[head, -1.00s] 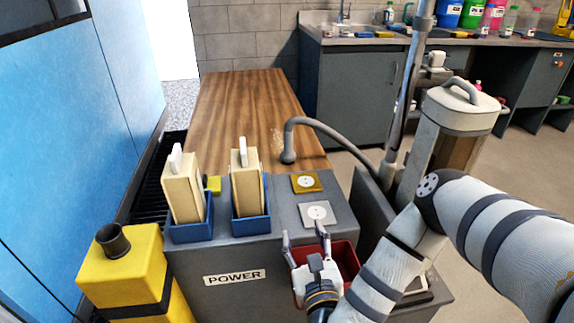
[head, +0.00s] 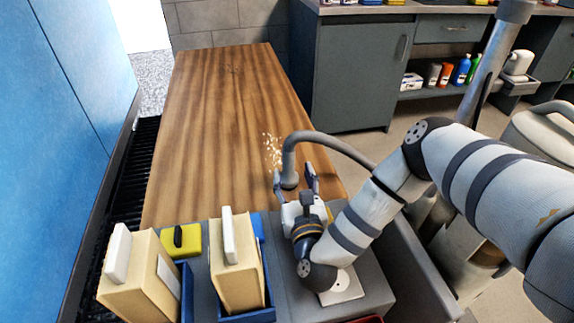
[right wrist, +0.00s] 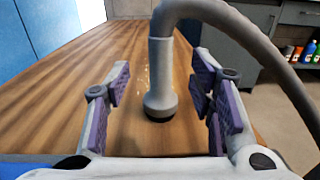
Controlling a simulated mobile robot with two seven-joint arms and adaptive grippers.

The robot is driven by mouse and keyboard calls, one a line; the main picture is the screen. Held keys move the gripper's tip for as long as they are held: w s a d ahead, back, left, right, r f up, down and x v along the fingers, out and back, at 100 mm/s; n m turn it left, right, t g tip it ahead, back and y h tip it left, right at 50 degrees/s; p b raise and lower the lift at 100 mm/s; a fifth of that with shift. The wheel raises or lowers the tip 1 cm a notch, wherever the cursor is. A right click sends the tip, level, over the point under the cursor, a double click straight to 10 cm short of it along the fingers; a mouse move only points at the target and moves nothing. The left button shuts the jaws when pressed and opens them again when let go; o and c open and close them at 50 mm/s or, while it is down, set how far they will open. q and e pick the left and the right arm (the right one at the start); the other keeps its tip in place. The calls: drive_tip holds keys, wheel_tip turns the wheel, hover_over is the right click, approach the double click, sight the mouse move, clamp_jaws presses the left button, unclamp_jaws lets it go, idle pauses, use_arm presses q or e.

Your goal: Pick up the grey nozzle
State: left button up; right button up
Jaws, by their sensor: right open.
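The grey nozzle (head: 289,172) stands upright at the near end of the wooden table, on the end of a curved grey hose (head: 335,142). In the right wrist view the nozzle (right wrist: 160,88) hangs down between the two purple-padded fingers, with a gap on both sides. My right gripper (head: 294,182) is open around or just short of the nozzle; the exact depth is hard to tell. It also shows in the right wrist view (right wrist: 162,95), its fingers not touching the nozzle. My left gripper is not in view.
The wooden table (head: 225,100) is mostly bare, with pale crumbs (head: 271,148) near the nozzle. Cabinets stand behind.

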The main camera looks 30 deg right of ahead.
sight(290, 162)
drive_tip(key=x, duration=0.5)
drive_tip(key=f+x, duration=0.1)
drive_tip(key=x, duration=0.2)
drive_tip(key=shift+r, duration=0.1)
clamp_jaws()
